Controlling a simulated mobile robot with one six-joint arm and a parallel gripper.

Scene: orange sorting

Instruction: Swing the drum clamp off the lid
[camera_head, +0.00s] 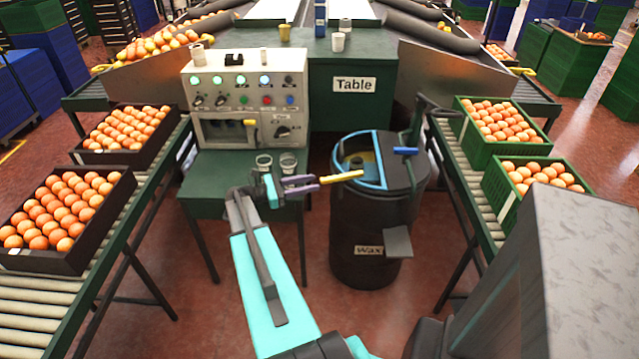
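The black drum (362,240), labelled Wax, stands upright on the floor right of the table. Its top has a blue-rimmed opening (343,147) on the left and a dark lid part (398,172) on the right. A yellow bar (343,176), perhaps the clamp's handle, sticks out left over the drum's front rim. A short blue handle (405,151) sits on the right of the top. My gripper (318,182), with purple fingers, is at the left end of the yellow bar. The fingertips look slightly apart; I cannot tell whether they grip the bar.
A green table (222,180) with a control panel (246,98) stands left of the drum. Roller conveyors with orange crates run on the left (62,262) and right (455,175). A dark upright post (416,125) rises behind the drum. A grey plate (398,241) juts from its front.

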